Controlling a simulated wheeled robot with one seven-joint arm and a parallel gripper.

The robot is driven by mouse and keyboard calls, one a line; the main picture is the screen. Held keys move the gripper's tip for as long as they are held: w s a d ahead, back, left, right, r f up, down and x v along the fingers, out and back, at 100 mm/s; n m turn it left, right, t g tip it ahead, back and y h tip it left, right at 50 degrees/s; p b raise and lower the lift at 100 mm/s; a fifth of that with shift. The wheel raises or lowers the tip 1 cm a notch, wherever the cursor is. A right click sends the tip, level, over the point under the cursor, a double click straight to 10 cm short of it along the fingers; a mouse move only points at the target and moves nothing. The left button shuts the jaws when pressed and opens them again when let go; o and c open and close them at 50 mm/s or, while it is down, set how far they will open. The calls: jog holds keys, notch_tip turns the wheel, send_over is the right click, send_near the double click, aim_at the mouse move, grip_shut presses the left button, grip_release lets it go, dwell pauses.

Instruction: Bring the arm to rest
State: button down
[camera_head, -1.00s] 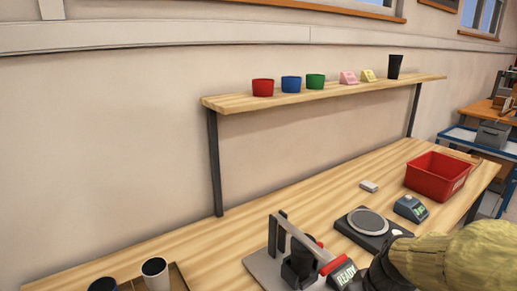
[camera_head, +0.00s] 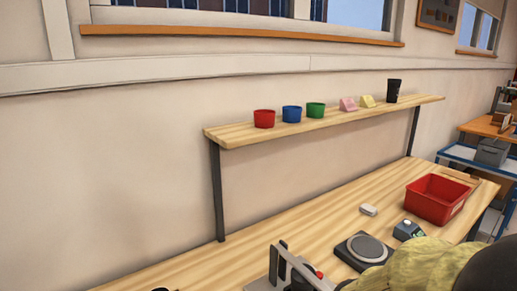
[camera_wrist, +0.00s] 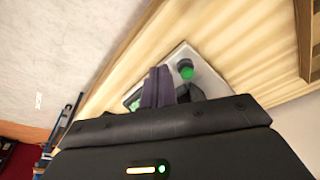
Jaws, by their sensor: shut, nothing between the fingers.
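My gripper (camera_wrist: 158,87) shows in the wrist view with its two fingers together and nothing between them. Past the fingertips, the laser marker's light base plate (camera_wrist: 208,76) lies on the wooden bench, with a dark part with a green top on it. In the head view my yellow-sleeved arm crosses the bottom right corner, and my gripper is out of that picture. The marker's grey frame (camera_head: 285,262) shows at the bottom edge, its lower part cut off and partly behind my arm.
The bench (camera_head: 335,218) carries a scale (camera_head: 364,247), a small display box (camera_head: 407,230), a white block (camera_head: 368,210) and a red bin (camera_head: 437,198).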

jog(key=w+p+v, duration=0.3)
jog(key=p+v, duration=1)
jog(key=v, duration=0.1)
jog(key=shift+v, duration=0.75)
